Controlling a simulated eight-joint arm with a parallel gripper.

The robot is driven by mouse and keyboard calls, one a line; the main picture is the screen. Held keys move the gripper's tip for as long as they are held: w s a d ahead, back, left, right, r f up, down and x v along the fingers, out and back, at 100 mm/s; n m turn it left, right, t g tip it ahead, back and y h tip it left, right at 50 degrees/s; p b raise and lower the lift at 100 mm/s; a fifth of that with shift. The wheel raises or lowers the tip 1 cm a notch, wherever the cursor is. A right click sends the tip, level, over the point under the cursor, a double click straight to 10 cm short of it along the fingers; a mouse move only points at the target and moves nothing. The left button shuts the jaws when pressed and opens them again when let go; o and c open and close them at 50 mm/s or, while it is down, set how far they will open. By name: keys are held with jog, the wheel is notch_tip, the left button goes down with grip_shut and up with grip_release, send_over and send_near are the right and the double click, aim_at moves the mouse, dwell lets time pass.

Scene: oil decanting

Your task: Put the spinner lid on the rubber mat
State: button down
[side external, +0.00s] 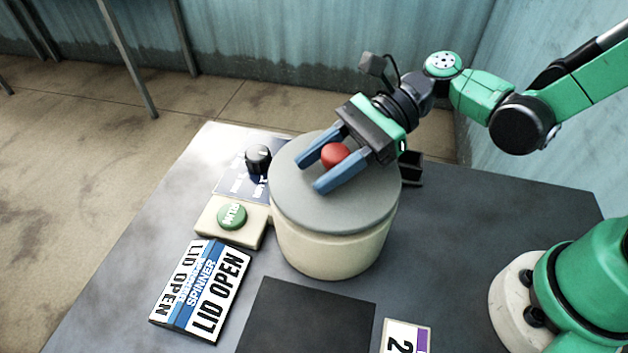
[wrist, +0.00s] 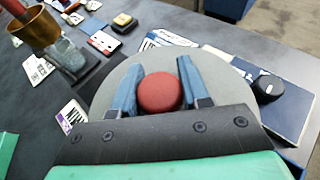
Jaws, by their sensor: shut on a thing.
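The spinner lid (side external: 300,198) is a grey disc with a red knob (side external: 336,155) at its middle. It sits on top of the cream round spinner (side external: 330,250), with no clear gap between them. My gripper (side external: 312,174) is shut on the lid's red knob, one blue finger on each side. In the wrist view the red knob (wrist: 159,93) lies between the two fingers of my gripper (wrist: 160,64), over the grey lid (wrist: 215,75). The rubber mat (side external: 305,318) is a flat black square in front of the spinner, and its visible part is bare.
A "LID OPEN" sign (side external: 200,290) lies left of the mat. A green button box (side external: 232,220) and a black dial (side external: 258,159) stand left of the spinner. A card marked 2 (side external: 405,338) lies right of the mat. The wrist view shows a brass-coloured cup (wrist: 38,27).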

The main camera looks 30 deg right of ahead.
jog(key=shift+f, duration=0.25)
jog(key=shift+f, duration=0.1)
jog(key=shift+c, duration=2.1)
grip_release()
jog(key=shift+f, duration=0.1)
jog(key=v, duration=0.4)
jog(key=shift+d, duration=0.25)
jog(key=shift+o, duration=0.4)
jog(key=shift+d+r, duration=0.3)
jog(key=shift+d, duration=0.2)
